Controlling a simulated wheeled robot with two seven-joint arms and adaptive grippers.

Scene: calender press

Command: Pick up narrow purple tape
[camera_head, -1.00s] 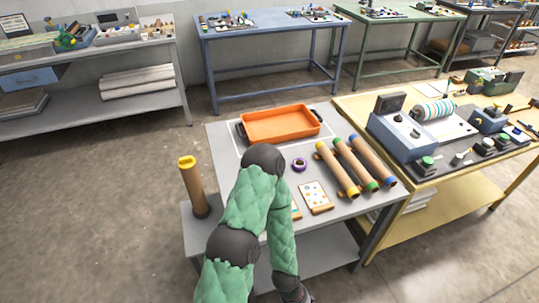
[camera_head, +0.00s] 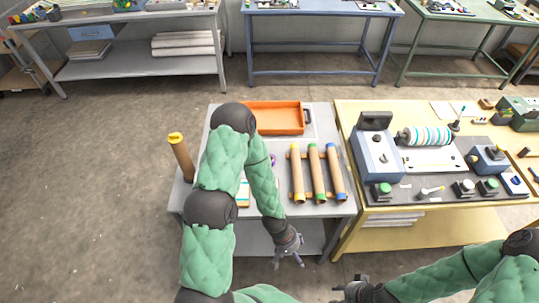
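My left gripper (camera_head: 289,263) hangs below and in front of the table's front edge, well apart from the tape. Its fingers are spread and empty. My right gripper (camera_head: 347,288) is low at the bottom of the view, in front of the tables. It is dark and small, and its finger gap is unclear.
An orange tray (camera_head: 303,119) stands at the table's back. Several cardboard rolls (camera_head: 315,170) with coloured ends lie right of the tape. An upright brown tube (camera_head: 183,158) stands left. A yellow table (camera_head: 400,236) with a roller press (camera_head: 425,135) adjoins at right.

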